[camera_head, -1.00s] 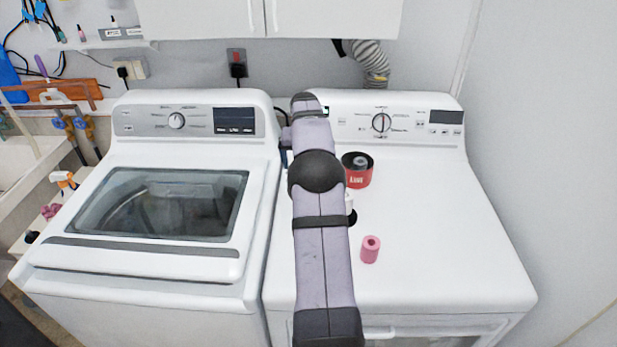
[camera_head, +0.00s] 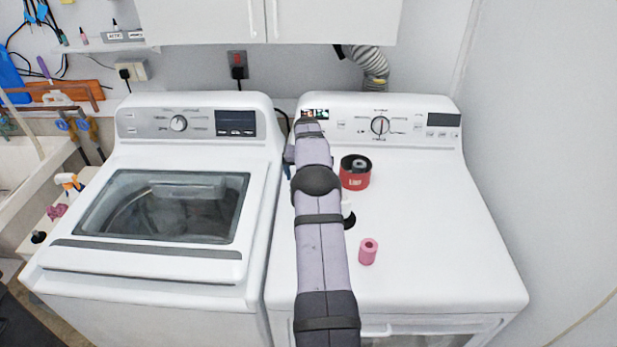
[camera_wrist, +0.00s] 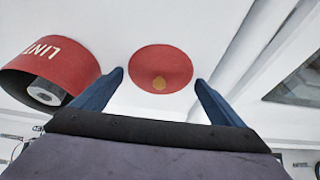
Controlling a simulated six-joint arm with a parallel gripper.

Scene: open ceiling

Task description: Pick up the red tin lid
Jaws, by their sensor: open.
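The red lid (camera_wrist: 161,69) shows in the wrist view as a flat red disc with a small yellowish mark. It lies on the white machine top and is hidden behind my arm in the head view. My gripper (camera_wrist: 160,82) shows in the wrist view with two blue fingers apart, one at each side of the lid's near part. Nothing is held between them. The head view shows my arm, but not the fingertips clearly.
A red round tin marked LINT (camera_wrist: 62,68) stands just left of the lid; it also shows in the head view (camera_head: 355,180). A pink roll (camera_head: 368,252) stands nearer the front. A small black-and-white object (camera_head: 348,216) is partly behind my arm. The right side of the dryer top (camera_head: 440,230) is clear.

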